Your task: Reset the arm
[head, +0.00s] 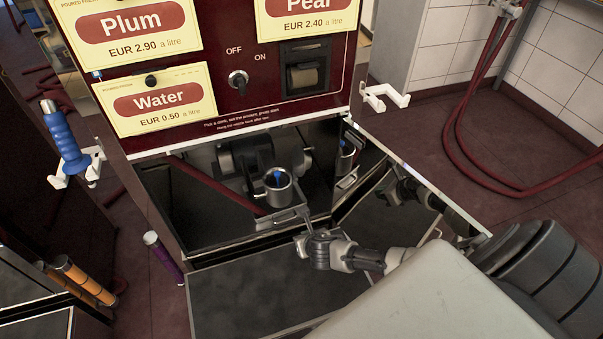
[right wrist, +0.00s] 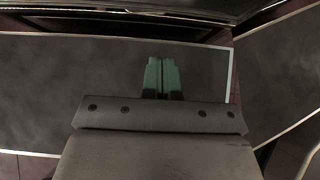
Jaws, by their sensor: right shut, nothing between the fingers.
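My right arm comes in from the lower right in the head view, its pale bulk covering the front right of the scene. In the right wrist view my right gripper (right wrist: 162,76) has its two green fingers together with nothing between them. They sit over a dark, pale-edged surface (right wrist: 60,85), near its right end. In the head view the fingertips cannot be made out clearly. My left gripper does not show in either view.
A blue-handled nozzle (head: 65,140) hangs on a white hook at left. An empty white hook (head: 385,97) is at right. Red hoses (head: 460,130) loop behind.

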